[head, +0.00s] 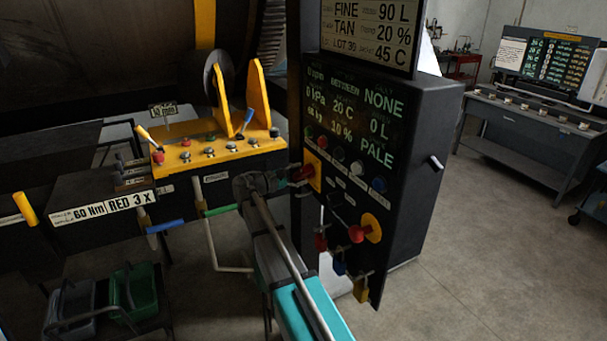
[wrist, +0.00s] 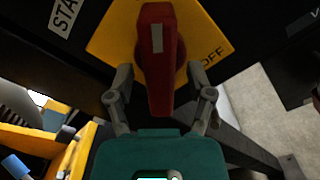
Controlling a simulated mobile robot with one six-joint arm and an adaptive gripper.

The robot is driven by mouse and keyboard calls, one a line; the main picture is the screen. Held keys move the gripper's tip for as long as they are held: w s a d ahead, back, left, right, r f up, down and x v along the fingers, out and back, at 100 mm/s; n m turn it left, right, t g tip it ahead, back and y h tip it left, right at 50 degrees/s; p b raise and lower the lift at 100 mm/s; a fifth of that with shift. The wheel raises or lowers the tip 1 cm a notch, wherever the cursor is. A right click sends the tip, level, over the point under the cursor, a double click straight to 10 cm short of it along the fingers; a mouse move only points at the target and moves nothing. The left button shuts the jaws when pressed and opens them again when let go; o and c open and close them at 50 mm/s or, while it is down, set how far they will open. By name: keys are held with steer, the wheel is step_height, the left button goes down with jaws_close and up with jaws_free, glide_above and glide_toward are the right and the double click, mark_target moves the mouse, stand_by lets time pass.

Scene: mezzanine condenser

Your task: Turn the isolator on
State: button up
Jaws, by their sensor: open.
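The isolator is a red handle (wrist: 157,45) with a pale stripe, on a yellow plate (wrist: 205,38). The word OFF shows on the plate to the right of the handle in the wrist view. The handle stands lengthwise in that view, pointing toward my gripper. My gripper (wrist: 160,76) is open, with one finger on each side of the handle's near part; I cannot tell whether they touch it. In the head view the yellow plate (head: 314,172) is on the left of the black panel's face, and my gripper (head: 291,178) reaches it from the left.
A red knob on a yellow disc (head: 370,228) is lower right on the panel, with coloured padlocks (head: 361,290) below. A yellow console (head: 220,152) with levers and buttons stands left. Grey floor (head: 470,240) is clear at right.

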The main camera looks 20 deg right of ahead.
steer(key=a, duration=1)
steer(key=shift+s, duration=0.2)
steer(key=shift+a, duration=0.1)
steer(key=s+f+m+y, duration=0.4)
steer(key=s+f+y, duration=0.4)
steer(key=s+f, duration=0.5)
steer(key=s+a+f+m+y+b, duration=0.1)
steer(key=s+a+f+m+y, duration=0.4)
steer(key=s+a+y, duration=0.5)
steer(key=shift+s+a+f+m+g, duration=0.3)
steer(key=shift+s+a+f, duration=0.35)
steer(key=shift+s+f, duration=0.45)
